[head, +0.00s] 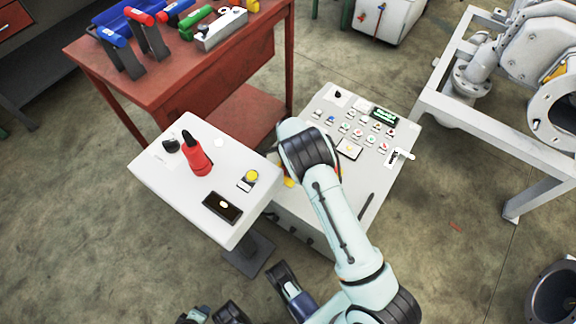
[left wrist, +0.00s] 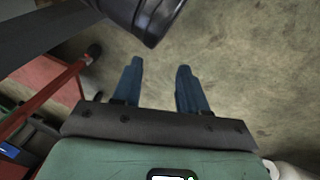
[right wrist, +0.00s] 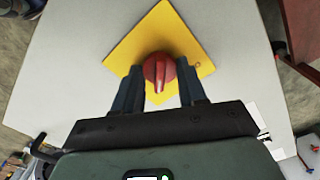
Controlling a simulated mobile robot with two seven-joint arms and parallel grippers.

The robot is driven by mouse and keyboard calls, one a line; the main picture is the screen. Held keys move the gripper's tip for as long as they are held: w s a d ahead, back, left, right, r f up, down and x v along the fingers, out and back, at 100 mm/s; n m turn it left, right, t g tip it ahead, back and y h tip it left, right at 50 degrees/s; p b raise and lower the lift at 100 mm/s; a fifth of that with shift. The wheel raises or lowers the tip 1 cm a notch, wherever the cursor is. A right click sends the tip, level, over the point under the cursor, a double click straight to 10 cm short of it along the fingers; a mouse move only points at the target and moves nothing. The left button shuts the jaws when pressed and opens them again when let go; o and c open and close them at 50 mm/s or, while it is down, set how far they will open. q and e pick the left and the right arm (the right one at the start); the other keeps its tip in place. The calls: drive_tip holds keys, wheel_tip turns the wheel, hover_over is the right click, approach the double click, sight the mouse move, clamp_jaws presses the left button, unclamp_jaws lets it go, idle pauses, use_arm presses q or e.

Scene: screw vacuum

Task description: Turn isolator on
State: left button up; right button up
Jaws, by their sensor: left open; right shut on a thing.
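The isolator is a red rotary knob (right wrist: 160,71) on a yellow square plate (right wrist: 133,45), in the right wrist view. Its ridge points down toward the gripper in that picture. My right gripper (right wrist: 162,84) has its two dark blue fingers on either side of the knob and is shut on it. In the head view my right arm covers the knob, and only a bit of the yellow plate (head: 289,182) shows. My left gripper (left wrist: 158,88) is open and empty above the bare floor in the left wrist view.
A grey panel (head: 318,211) with several buttons and a green display (head: 384,115) lies under my right arm. A white pedestal (head: 152,186) with a red-handled device (head: 198,160) stands left. A red workbench (head: 215,77) is behind. A grey metal frame (head: 478,129) stands right.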

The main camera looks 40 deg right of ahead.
drive_tip(key=o, duration=1.1)
drive_tip(key=shift+c, duration=0.2)
drive_tip(key=shift+r, duration=0.1)
use_arm(q)
drive_tip(key=s+d+r+g+p, duration=0.1)
drive_tip(key=s+d+r+p, duration=0.1)
drive_tip(key=s+r+p, duration=0.1)
drive_tip(key=shift+s+d+r+g+h, duration=0.35)
drive_tip(key=shift+s+r+g+h, duration=0.1)
drive_tip(key=shift+s, duration=0.75)
use_arm(e)
wheel_tip(320, 180, up, 13)
